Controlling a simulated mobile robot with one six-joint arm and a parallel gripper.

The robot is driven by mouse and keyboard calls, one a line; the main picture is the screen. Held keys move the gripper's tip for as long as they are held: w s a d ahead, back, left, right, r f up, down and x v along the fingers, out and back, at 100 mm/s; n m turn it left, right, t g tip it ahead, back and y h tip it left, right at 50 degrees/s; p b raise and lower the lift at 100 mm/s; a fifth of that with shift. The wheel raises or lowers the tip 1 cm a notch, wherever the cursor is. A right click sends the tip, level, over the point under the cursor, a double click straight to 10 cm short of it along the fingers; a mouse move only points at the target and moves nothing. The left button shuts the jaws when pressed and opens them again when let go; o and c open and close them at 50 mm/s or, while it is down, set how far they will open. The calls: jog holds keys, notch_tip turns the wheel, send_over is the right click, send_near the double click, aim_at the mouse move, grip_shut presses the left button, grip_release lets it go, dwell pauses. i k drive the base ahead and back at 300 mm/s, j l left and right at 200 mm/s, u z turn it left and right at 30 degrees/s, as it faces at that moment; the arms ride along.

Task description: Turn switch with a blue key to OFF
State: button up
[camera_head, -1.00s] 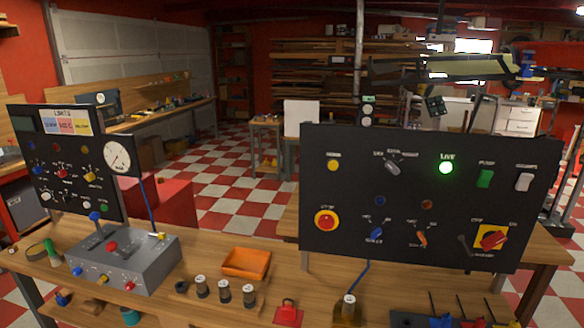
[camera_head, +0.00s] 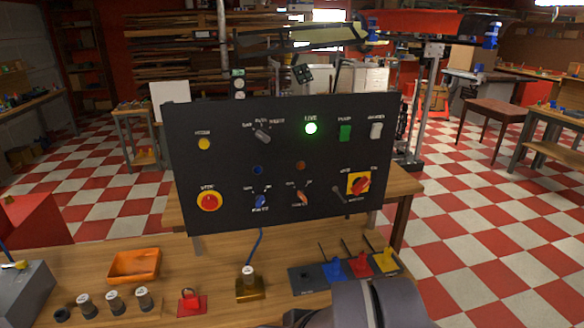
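A black control panel (camera_head: 225,140) stands upright on the workbench. A blue-handled switch (camera_head: 260,202) sits at its lower middle, with small labels I cannot read clearly. An orange-handled switch (camera_head: 302,198) is to its right. In front of the panel, a dark holder (camera_head: 305,280) carries coloured pieces that may be keys or tags: a blue one (camera_head: 333,268), a red one (camera_head: 360,262) and a yellow one (camera_head: 385,260). A rounded grey part at the bottom edge seems to be my arm. My gripper's fingers do not show.
The panel also has a lit green lamp (camera_head: 311,128), a red stop button (camera_head: 208,201) and a red rotary switch on a yellow plate (camera_head: 358,185). An orange tray (camera_head: 134,266), a red padlock-like piece (camera_head: 191,302) and a brass block (camera_head: 250,289) lie on the bench. Checkered floor (camera_head: 470,240) is open at right.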

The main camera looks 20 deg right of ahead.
aim_at(260, 200)
jog(key=i+j, duration=0.85)
